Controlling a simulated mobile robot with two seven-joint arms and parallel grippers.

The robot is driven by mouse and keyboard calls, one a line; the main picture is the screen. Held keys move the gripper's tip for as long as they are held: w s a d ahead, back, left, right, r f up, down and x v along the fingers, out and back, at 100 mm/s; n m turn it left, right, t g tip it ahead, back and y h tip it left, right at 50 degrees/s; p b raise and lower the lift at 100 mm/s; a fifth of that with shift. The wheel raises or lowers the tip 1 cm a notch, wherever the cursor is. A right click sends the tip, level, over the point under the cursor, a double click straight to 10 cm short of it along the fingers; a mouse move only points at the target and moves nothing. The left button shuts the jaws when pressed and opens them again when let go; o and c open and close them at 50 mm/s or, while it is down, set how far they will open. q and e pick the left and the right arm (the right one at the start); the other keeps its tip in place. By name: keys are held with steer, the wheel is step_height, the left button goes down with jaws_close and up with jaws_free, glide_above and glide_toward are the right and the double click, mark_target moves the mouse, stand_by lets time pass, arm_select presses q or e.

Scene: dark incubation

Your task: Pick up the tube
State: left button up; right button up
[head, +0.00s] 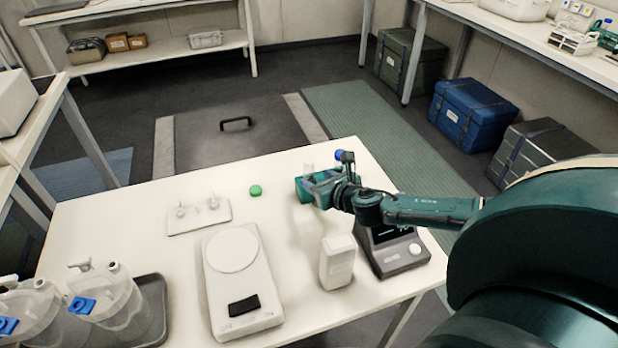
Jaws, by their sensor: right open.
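My right gripper (309,187) reaches in from the right over the far side of the white table and is open. A small pale, translucent upright thing (308,168) shows just behind its fingers; it may be the tube, but it is too small and too covered to be sure. A small blue part (340,155) shows beside the gripper's wrist, and I cannot tell what it belongs to. A green cap (255,190) lies on the table left of the gripper. My left gripper is not in view.
The white table (130,205) also holds a scale (240,280), a small rack plate (199,215), a white bottle (337,262), a dark device (400,250) and a grey tray (153,300) with clear jugs. The table between cap and scale is clear.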

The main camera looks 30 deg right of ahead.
mark_target(312, 176)
steer(key=x, duration=0.5)
steer(key=shift+w, duration=0.1)
steer(key=c, duration=1)
